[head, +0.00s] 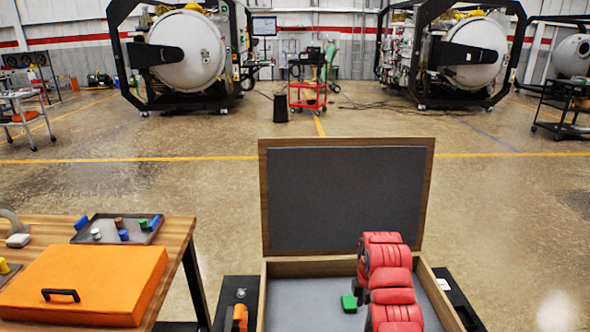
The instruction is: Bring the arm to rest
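A red segmented arm (388,275), which looks like my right arm, rises from the bottom edge over the open wooden case. A small dark part (361,290) shows at its left side, perhaps the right gripper; its fingers cannot be made out. A green block (349,303) lies in the case just below and left of this dark part; whether they touch is unclear. The case's grey-lined lid (346,200) stands upright behind. My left arm and gripper are not in view.
A wooden table (180,235) at left holds an orange case (85,285) and a dark tray (112,238) with several small parts. Black side trays (225,292) flank the open case, an orange piece (240,318) in the left one.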

